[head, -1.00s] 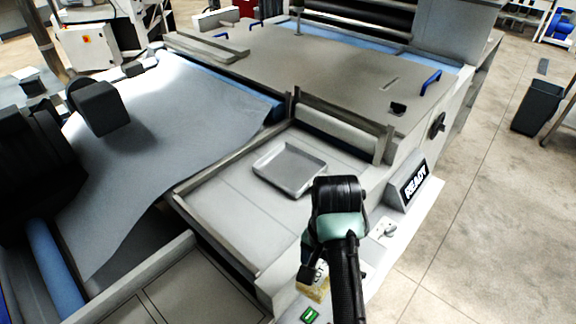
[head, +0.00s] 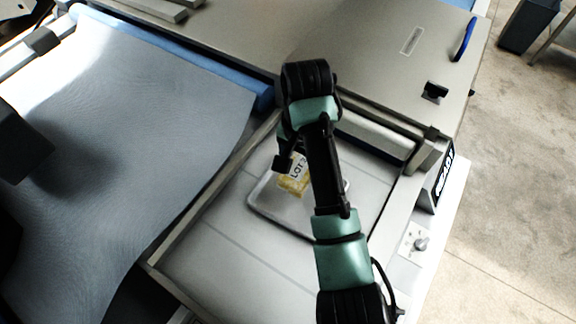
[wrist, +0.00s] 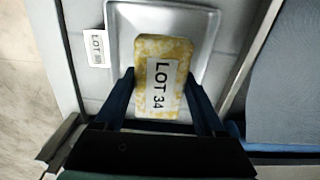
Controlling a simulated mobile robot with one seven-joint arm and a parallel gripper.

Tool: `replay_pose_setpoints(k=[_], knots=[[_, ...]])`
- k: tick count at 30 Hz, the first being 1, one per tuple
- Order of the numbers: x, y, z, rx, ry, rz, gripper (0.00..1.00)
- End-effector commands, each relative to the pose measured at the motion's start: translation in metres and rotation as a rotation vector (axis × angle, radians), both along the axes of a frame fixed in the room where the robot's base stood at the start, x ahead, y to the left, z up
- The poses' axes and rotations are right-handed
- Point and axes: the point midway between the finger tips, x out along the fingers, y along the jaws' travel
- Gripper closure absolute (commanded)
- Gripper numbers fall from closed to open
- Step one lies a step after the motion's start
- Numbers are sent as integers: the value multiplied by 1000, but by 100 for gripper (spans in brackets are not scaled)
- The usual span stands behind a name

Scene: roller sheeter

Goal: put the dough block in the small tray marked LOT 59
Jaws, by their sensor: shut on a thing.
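The dough block (wrist: 178,50) is yellowish and mottled, with a white label reading LOT 34. My gripper (wrist: 160,82) is shut on it, one dark finger on each side in the wrist view. In the head view the block (head: 291,187) hangs below my gripper (head: 292,164), over the small grey tray (head: 262,212). The tray (wrist: 113,22) lies behind the block in the wrist view. I cannot tell whether the block touches the tray floor. A label (wrist: 96,48) beside the tray starts with LOT; its number is too blurred to read.
The tray lies on a pale flat bed with raised rails (head: 215,192). A grey cloth belt (head: 130,130) is at left, and a metal cover with a blue handle (head: 463,40) is behind. A knob (head: 420,244) is at right.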

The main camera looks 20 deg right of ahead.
Motion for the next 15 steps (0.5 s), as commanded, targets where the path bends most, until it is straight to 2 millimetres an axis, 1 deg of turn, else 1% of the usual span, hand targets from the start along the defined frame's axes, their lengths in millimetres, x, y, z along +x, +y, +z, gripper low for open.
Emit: replay_pose_setpoints(k=[2, 5, 12, 14, 15], knots=[[0, 0, -3, 0, -1, 0, 100], [0, 0, -13, 0, -1, -1, 100], [0, 0, -51, 1, -1, 1, 100], [0, 0, -57, 0, -1, 1, 100], [-1, 0, -56, 1, 2, 0, 100]])
